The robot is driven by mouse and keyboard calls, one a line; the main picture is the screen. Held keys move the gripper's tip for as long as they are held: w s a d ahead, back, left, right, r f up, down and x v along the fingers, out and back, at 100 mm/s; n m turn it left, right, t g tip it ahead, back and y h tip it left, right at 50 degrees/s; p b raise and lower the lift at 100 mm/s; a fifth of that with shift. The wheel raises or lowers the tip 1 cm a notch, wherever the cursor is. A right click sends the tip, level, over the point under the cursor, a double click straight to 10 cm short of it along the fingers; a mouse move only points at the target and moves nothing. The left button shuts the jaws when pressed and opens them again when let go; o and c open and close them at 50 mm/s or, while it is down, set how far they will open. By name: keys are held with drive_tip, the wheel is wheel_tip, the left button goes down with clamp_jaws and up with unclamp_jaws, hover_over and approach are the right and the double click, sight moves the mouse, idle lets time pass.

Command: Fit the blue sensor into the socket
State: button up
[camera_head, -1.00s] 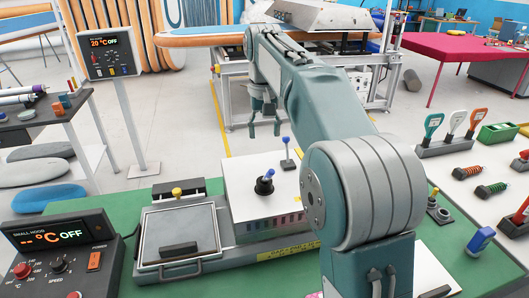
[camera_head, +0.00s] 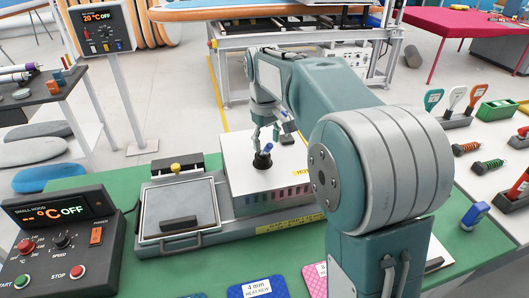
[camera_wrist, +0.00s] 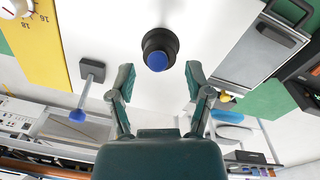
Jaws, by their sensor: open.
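A short blue piece, which looks like the blue sensor (camera_head: 267,148), stands in a round black collar (camera_head: 262,162) on top of the white box. The collar looks like a socket, but I cannot tell how deep the blue piece sits. In the wrist view the blue end (camera_wrist: 157,61) shows against the black collar (camera_wrist: 159,41). My gripper (camera_head: 266,136) is over the blue piece, fingers pointing down. In the wrist view the gripper (camera_wrist: 159,76) is open, with one finger on each side of the blue end and visible gaps. Nothing is held.
A blue-tipped stick on a dark base (camera_wrist: 91,70) stands close beside the collar. A flat metal press (camera_head: 178,212) lies left of the white box (camera_head: 240,185). The control panel (camera_head: 60,240) fills the front left. A blue-and-white object (camera_head: 474,213) is at the right.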

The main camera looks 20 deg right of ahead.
sight(266, 151)
drive_tip(key=shift+d+f, duration=0.15)
drive_tip(key=shift+f, duration=1.3)
clamp_jaws()
